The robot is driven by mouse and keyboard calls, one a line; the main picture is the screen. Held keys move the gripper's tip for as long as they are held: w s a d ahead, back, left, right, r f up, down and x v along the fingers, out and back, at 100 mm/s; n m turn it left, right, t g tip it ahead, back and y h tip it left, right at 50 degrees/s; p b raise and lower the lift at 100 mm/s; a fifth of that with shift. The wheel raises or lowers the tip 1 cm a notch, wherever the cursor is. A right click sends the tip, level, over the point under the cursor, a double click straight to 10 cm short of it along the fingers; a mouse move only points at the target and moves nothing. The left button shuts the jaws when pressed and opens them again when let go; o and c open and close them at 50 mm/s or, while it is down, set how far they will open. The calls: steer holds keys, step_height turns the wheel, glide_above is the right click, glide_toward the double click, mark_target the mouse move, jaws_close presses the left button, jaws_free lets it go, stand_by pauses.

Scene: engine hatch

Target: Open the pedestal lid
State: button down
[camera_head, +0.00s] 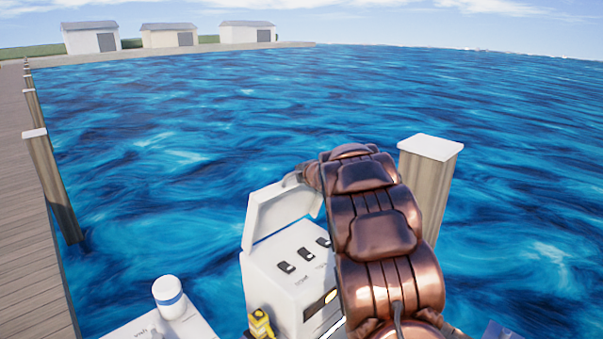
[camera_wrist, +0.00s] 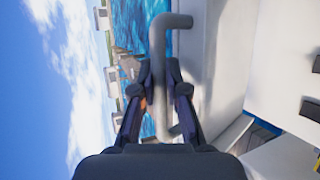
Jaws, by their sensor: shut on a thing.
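The white pedestal (camera_head: 290,265) stands in the lower middle of the head view, with several dark switches on its top face. Its lid (camera_head: 275,212) is raised at a steep tilt, so the switches are exposed. In the wrist view the lid (camera_wrist: 222,60) is the pale panel beside a grey bar handle (camera_wrist: 162,70). My gripper (camera_wrist: 160,68) is shut on this handle, with one finger on each side of it. In the head view my brown arm covers the gripper's fingers and the lid's right end.
A wooden post with a white cap (camera_head: 430,175) stands right of my arm. A dock (camera_head: 30,220) runs along the left. Open water lies behind.

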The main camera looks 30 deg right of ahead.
steer(key=shift+w+r, duration=0.15)
steer(key=shift+w, duration=0.05)
steer(key=c, duration=1.2)
jaws_free()
steer(key=shift+v, duration=6.05)
steer(key=shift+a, duration=0.1)
